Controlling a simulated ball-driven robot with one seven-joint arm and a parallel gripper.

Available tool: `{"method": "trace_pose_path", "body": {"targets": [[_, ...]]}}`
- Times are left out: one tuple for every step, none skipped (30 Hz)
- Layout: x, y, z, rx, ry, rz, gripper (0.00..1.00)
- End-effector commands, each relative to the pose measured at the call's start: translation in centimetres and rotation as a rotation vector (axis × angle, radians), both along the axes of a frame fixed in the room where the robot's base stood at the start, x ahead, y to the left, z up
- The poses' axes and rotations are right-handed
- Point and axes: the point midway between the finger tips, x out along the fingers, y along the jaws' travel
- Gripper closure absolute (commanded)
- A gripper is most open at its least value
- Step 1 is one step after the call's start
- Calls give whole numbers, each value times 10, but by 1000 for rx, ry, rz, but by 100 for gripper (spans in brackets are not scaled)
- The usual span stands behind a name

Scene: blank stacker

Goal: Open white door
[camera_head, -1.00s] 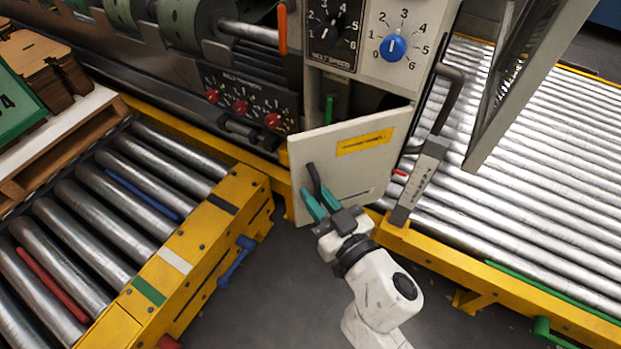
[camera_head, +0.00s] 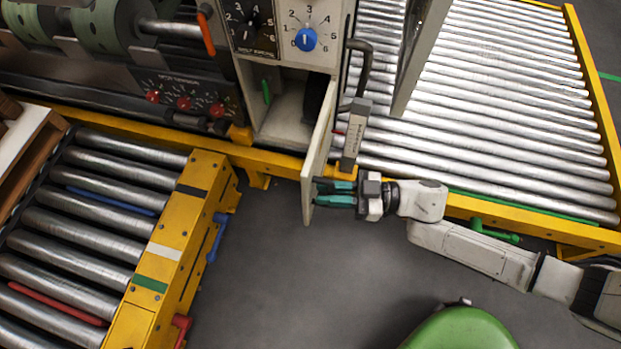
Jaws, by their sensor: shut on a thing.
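The white door (camera_head: 320,150) of the control cabinet stands swung well out, seen nearly edge-on, hinged at its right side. The cabinet's compartment (camera_head: 285,110) behind it is exposed, with a green lever (camera_head: 266,92) inside at the left. My gripper (camera_head: 325,193) reaches the door's outer face from the right, near its lower free end. Its teal fingers are shut on the door's dark handle, which is mostly hidden by the fingers and the door's angle.
A yellow-framed roller conveyor (camera_head: 170,240) stands at the left, another roller conveyor (camera_head: 480,100) at the right. A grey post with a label (camera_head: 353,140) stands just right of the door. Grey floor (camera_head: 270,270) is clear below the door. A green rounded thing (camera_head: 460,330) shows at the bottom.

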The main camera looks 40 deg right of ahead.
Motion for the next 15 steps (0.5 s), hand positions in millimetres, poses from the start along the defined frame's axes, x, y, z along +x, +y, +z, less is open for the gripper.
{"method": "trace_pose_path", "body": {"targets": [[-4, -5, -1, -6, 4, 32, 100], [-6, -7, -1, -4, 4, 50, 100], [-9, -11, -2, -4, 5, 70, 100], [-10, -13, -1, -4, 4, 83, 100], [-12, -16, -1, -2, 3, 75, 100], [-14, -19, -1, -2, 3, 73, 100], [-16, -21, -1, -2, 3, 73, 100], [-17, -23, -1, -2, 4, 72, 100], [-18, -25, -2, -2, 4, 71, 100], [-19, -27, -2, -2, 4, 71, 100], [-20, -28, -2, -2, 4, 71, 100], [-21, -30, -2, -3, 4, 70, 100], [-22, -31, -2, -3, 4, 70, 100], [-22, -31, -2, -3, 4, 70, 100], [-23, -32, -2, -3, 4, 70, 100]]}}
